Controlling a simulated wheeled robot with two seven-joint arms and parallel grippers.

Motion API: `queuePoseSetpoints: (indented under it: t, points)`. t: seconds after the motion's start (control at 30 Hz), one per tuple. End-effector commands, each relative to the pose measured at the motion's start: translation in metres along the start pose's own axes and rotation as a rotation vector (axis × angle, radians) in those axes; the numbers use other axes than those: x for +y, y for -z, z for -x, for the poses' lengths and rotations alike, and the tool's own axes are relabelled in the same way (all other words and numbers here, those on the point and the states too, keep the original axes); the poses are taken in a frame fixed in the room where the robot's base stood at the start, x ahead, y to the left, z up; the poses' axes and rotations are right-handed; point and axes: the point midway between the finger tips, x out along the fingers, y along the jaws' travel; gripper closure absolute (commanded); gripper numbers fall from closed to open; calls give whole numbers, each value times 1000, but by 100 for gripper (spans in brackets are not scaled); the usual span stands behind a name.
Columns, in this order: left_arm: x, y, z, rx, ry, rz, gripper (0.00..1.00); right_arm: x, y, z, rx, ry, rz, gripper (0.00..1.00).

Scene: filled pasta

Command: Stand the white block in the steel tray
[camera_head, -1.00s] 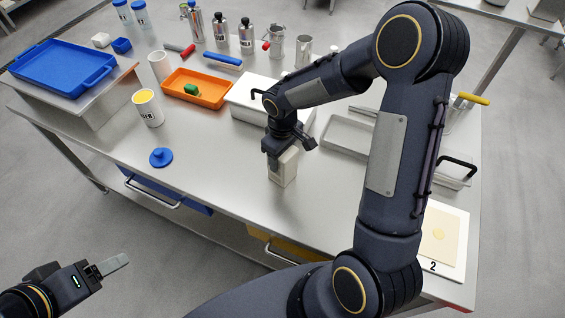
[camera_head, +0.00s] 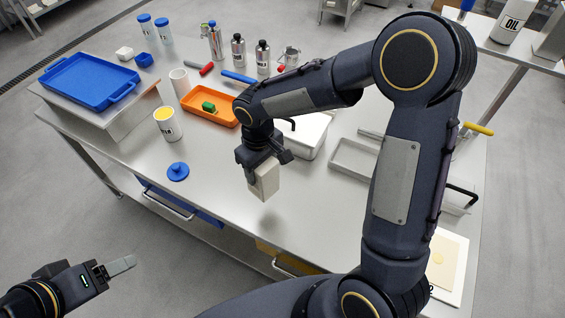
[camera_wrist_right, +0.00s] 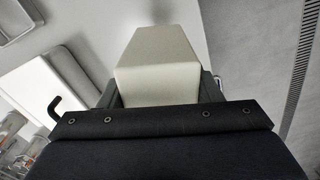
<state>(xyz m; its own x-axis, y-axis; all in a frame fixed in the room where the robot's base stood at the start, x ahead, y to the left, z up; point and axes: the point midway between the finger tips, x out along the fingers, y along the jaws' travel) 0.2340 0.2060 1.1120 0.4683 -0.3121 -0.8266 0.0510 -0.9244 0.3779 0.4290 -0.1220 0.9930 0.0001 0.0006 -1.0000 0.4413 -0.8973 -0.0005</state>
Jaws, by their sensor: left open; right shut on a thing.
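The white block (camera_head: 266,181) is in my right gripper (camera_head: 262,166), which is shut on it. It hangs upright above the table, with a soft shadow below it. It also fills the middle of the right wrist view (camera_wrist_right: 158,62). The steel tray (camera_head: 342,167) lies on the table to the right of the block, partly hidden behind my right arm. A steel tray edge shows at the top left of the right wrist view (camera_wrist_right: 22,33). My left gripper (camera_head: 122,265) is open and empty, off the table's front at lower left.
An orange tray (camera_head: 225,119) with a green piece, a labelled tin (camera_head: 169,128) and a blue lid (camera_head: 178,172) lie to the left. A white board (camera_head: 447,275) lies at front right. The front-middle tabletop is clear.

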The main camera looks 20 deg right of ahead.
Motion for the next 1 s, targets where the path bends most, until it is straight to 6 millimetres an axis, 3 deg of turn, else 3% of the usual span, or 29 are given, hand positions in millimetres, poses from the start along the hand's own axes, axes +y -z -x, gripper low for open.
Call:
queuePoseSetpoints:
  t: [0.1,0.3,0.47,0.57,0.67,0.77,1.0]
  points:
    - [2,2,4,0,0,0,33,-22,8,12,3,-1,5,74]
    - [3,3,6,0,0,0,33,-42,15,20,1,-1,0,74]
    - [3,4,7,0,0,0,33,-46,16,22,0,0,-2,74]
    - [3,4,7,0,0,0,33,-38,14,22,1,1,-30,74]
    - [4,4,8,0,0,0,33,-15,8,23,2,4,-114,74]
    - [4,5,10,0,0,0,33,22,-6,24,2,9,-257,74]
    - [6,7,13,0,0,0,33,125,-73,26,1,15,-711,74]
